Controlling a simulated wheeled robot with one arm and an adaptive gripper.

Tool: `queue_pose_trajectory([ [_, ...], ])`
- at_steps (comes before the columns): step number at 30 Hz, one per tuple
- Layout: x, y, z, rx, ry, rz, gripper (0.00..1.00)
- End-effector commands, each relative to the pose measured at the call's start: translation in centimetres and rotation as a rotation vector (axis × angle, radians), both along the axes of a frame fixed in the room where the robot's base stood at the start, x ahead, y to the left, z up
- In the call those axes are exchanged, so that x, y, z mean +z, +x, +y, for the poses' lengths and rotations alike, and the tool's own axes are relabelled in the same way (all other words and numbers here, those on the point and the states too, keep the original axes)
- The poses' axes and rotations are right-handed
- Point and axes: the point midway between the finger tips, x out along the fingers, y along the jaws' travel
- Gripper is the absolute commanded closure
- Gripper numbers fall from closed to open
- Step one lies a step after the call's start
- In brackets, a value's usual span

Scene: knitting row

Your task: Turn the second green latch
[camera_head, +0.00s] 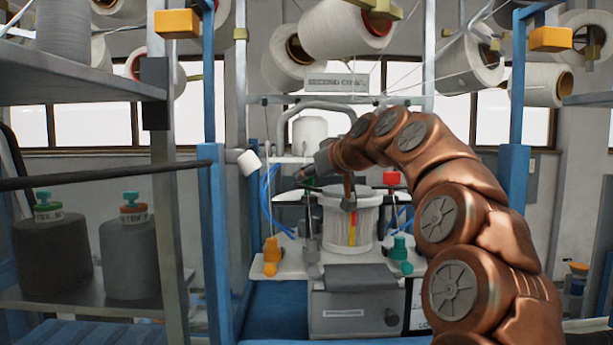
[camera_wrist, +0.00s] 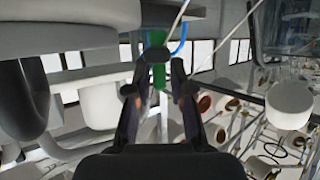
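A green latch (camera_head: 399,252) shows at the lower right front of the white machine in the head view. In the wrist view a green part (camera_wrist: 158,76) hangs upright below a dark mount, between the tips of my gripper's two dark fingers (camera_wrist: 159,70). There are visible gaps on both sides, so the fingers are open. Whether they touch it is unclear. In the head view my gripper (camera_head: 306,172) is small and dark, at the machine's upper left. I cannot match the green part in the wrist view to a latch in the head view.
An orange latch (camera_head: 271,255) sits at the machine's lower left and a red knob (camera_head: 391,178) at its upper right. A wound white cylinder (camera_head: 340,218) stands in the middle. Blue posts (camera_head: 216,235) flank the machine. Large yarn cones (camera_head: 346,27) hang above.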

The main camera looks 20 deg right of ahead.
Motion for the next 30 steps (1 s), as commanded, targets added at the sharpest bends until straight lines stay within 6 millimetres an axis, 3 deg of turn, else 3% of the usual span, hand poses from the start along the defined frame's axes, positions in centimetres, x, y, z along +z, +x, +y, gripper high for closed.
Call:
queue_pose_trajectory([
  [5,0.01,-0.01,0.0,0.0,0.0,0.0,1.0],
  [17,0.04,0.06,-0.01,0.011,0.002,-0.001,1.0],
  [30,0.28,0.21,0.04,0.16,0.004,-0.002,1.0],
])
